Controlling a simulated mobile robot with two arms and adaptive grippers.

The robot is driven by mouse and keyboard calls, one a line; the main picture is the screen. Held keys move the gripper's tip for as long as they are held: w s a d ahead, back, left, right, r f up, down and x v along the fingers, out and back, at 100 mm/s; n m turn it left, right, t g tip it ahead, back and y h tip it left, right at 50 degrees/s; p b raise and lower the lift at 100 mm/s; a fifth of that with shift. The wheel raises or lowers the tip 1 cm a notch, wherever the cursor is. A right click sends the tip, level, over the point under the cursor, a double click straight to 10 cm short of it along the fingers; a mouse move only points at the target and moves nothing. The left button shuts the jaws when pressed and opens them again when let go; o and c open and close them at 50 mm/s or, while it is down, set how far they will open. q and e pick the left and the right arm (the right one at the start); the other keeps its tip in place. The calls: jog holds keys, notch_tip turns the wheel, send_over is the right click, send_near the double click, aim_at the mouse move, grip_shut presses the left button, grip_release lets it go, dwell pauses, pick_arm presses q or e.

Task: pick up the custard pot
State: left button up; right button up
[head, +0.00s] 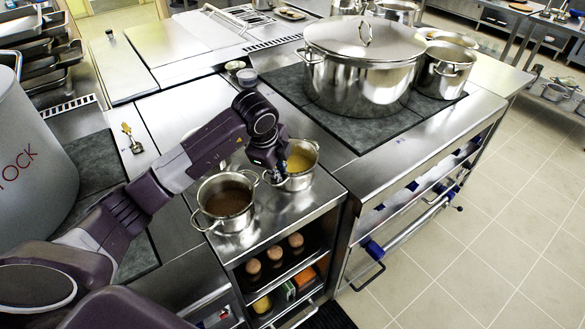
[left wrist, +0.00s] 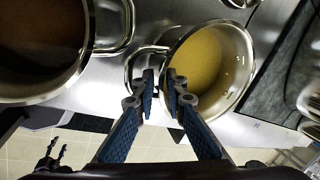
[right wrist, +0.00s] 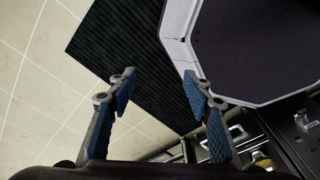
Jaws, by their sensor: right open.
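The custard pot (head: 298,181) is a small steel pot of yellow custard on the steel counter, upright, at the right of a pot of brown sauce. My left gripper (head: 268,172) comes down at its left side handle. In the left wrist view the custard pot (left wrist: 217,60) lies just beyond the fingertips (left wrist: 161,82). These are close together with a narrow gap, one on each side of the handle, which they partly hide. My right gripper (right wrist: 158,88) is open and empty, over the floor side; it does not show in the head view.
The brown sauce pot (head: 228,202) stands close at the left of the custard pot. A large lidded stockpot (head: 362,75) stands on the dark hob behind. Eggs (head: 274,253) sit on the shelf below the counter. A dark mat (right wrist: 135,45) lies on the tiled floor.

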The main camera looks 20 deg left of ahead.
pick_arm(q)
jog(key=shift+c, duration=1.6)
grip_shut()
jog(key=shift+w, duration=0.1)
pick_arm(e)
jog(key=s, duration=0.2)
jog(key=shift+s+d+f, duration=0.1)
jog(key=shift+s+d, duration=0.2)
jog(key=shift+d, duration=0.05)
pick_arm(q)
jog(key=shift+w+r, duration=0.1)
notch_tip(320, 180, up, 20)
jog(key=b, duration=0.2)
pick_arm(e)
jog(key=shift+w+a+f, duration=0.15)
jog(key=shift+w+f, duration=0.05)
jog(key=shift+f, duration=0.4)
jog(key=shift+w+a+f, duration=0.1)
jog(key=shift+w+f, duration=0.1)
jog(key=shift+f, duration=0.35)
